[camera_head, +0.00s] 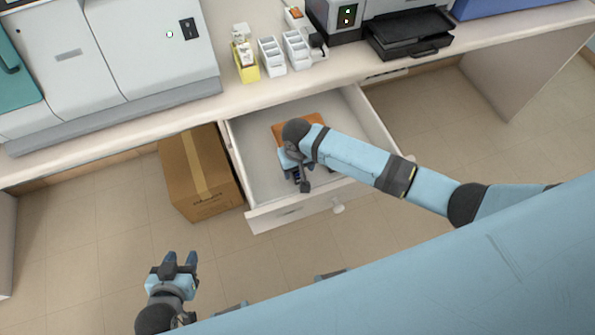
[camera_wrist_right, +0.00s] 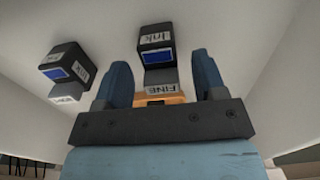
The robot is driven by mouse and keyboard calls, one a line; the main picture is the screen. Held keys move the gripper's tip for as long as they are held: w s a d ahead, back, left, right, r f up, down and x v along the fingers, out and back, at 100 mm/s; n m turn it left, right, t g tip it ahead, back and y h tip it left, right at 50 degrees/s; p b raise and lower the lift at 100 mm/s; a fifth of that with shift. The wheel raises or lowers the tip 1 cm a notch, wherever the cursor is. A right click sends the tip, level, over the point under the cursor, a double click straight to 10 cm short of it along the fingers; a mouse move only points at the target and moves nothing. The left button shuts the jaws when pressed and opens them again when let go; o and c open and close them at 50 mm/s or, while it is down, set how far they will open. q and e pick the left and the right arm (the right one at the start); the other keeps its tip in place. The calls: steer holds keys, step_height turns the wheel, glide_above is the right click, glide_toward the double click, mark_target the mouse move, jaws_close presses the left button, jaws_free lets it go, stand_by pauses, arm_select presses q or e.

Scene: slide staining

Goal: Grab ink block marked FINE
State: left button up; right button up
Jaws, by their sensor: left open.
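The ink block marked FINE (camera_wrist_right: 158,62) is black and grey with a blue patch and white labels reading Ink and FINE. It lies in the right wrist view between the fingers of my right gripper (camera_wrist_right: 162,75). The fingers are apart, with a gap on each side of the block. In the head view my right gripper (camera_head: 297,178) is down over the open drawer (camera_head: 255,140), and its arm hides the blocks. A second similar block (camera_wrist_right: 68,65) is to the left in the wrist view; its small label is hard to read. My left gripper (camera_head: 181,260) is open and empty above the floor.
An orange-brown item (camera_head: 313,119) is in the drawer, partly hidden by my right arm. A cardboard box (camera_head: 197,178) stands left of the drawer. White racks (camera_head: 271,57) and a yellow container (camera_head: 246,68) stand on the counter (camera_head: 190,105) behind it.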

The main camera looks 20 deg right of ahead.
steer(key=c, duration=0.9)
